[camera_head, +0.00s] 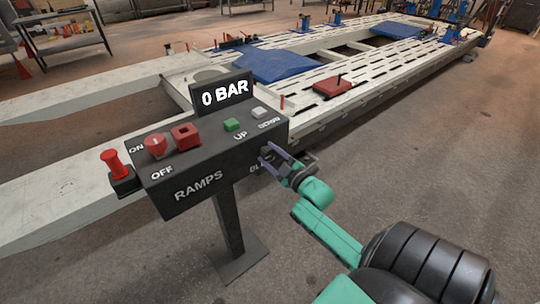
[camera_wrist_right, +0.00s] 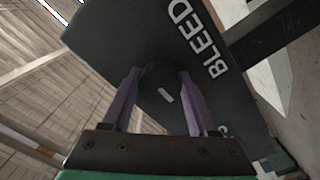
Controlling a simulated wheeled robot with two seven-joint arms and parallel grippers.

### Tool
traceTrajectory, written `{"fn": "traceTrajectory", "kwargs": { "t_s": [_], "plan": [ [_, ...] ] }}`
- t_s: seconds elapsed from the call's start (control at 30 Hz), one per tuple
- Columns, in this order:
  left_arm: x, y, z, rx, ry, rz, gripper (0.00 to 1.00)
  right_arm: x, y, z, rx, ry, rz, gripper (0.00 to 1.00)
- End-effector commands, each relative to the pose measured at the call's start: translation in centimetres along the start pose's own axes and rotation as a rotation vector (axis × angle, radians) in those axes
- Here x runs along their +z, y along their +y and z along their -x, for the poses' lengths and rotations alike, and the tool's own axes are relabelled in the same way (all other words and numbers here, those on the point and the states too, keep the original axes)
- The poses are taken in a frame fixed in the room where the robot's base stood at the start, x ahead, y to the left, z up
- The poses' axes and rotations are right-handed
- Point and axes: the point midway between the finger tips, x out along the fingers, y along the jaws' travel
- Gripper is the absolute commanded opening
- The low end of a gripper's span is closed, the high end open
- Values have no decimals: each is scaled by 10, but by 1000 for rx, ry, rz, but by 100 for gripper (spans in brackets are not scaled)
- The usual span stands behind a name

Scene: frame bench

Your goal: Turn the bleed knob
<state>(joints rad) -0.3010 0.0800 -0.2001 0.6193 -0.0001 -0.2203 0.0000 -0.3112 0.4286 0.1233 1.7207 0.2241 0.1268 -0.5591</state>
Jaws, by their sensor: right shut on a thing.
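The bleed knob (camera_wrist_right: 158,82) is black with a short white mark and sits on the end face of the dark control box (camera_head: 215,165), beside the word BLEED. My right gripper (camera_head: 266,155) is at the right end of the box. In the wrist view its two purple fingers (camera_wrist_right: 160,98) are shut on the knob, one on each side. The gripper mostly hides the knob in the head view. The display (camera_head: 225,92) above the box reads 0 BAR. My left gripper is not in view.
The box stands on a post (camera_head: 229,222) with a flat foot. It carries a red knob (camera_head: 155,145), a red square part (camera_head: 186,134), a green button (camera_head: 232,124) and a pale button (camera_head: 259,112). Behind is the long frame bench (camera_head: 350,100). The floor at right is clear.

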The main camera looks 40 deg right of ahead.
Motion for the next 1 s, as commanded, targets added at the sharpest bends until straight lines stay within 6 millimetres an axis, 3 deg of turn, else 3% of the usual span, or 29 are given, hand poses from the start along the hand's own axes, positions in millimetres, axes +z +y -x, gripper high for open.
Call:
{"fn": "traceTrajectory", "kwargs": {
  "t_s": [0.47, 1.0],
  "plan": [
    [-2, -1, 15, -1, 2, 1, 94, -1, 0, 0, -2, -3, -190, 4],
    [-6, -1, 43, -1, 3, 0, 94, -1, -1, 0, -1, -4, -690, 4]
  ]
}}
